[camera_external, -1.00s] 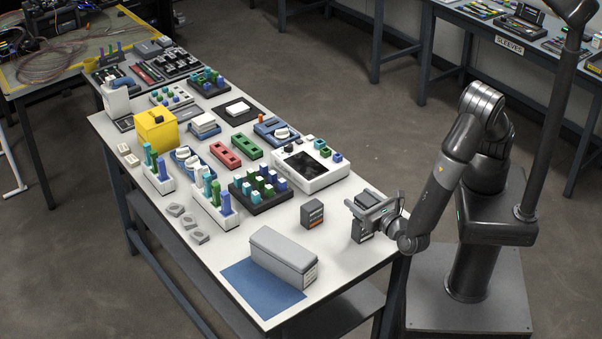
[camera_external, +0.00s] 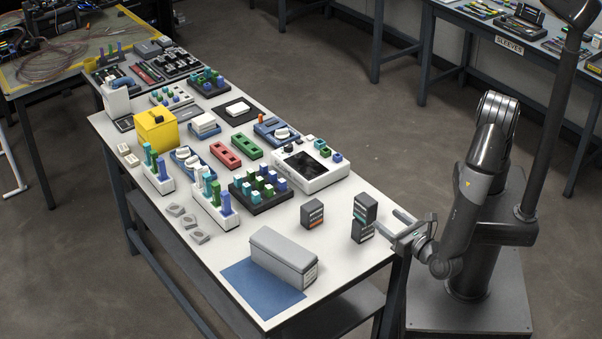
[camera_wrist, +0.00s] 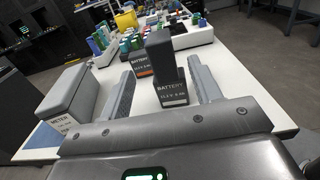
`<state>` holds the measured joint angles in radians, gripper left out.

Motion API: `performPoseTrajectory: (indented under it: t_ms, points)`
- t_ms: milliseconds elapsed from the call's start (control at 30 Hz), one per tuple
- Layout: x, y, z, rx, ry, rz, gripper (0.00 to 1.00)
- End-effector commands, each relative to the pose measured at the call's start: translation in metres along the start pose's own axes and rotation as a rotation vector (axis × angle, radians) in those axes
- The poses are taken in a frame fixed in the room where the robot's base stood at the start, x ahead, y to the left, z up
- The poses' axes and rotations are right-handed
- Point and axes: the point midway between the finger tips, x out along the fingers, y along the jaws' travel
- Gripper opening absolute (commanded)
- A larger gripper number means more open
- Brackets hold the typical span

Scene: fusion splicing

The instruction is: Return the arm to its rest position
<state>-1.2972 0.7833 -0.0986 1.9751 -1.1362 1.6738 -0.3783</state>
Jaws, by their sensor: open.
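My gripper (camera_external: 408,228) is open and empty at the right front edge of the white table. Its fingers point toward two dark battery blocks stacked one on the other, an upper battery (camera_external: 365,207) and a lower battery (camera_external: 361,231). In the external view the fingers look clear of the stack. In the wrist view my gripper (camera_wrist: 162,88) frames the stack, with the lower battery (camera_wrist: 172,90) labelled "BATTERY" and the upper battery (camera_wrist: 159,55) standing on it. My arm is folded back close to its base.
A third battery (camera_external: 312,214) stands left of the stack. A white device with a dark screen (camera_external: 311,167) and several coloured connector racks fill the table farther back.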

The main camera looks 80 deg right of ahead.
Motion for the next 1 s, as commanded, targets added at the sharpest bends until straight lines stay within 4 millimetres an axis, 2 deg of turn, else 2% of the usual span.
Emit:
performPoseTrajectory:
  t_ms: [500,633,767,1000]
  points:
    - [0.000,0.000,0.000,0.001,0.001,-0.001,0.58]
    - [0.007,-0.002,0.008,0.036,0.024,-0.028,0.58]
    - [0.027,-0.010,0.027,0.122,0.088,-0.106,0.58]
    - [0.088,-0.049,0.061,0.291,0.277,-0.351,0.58]
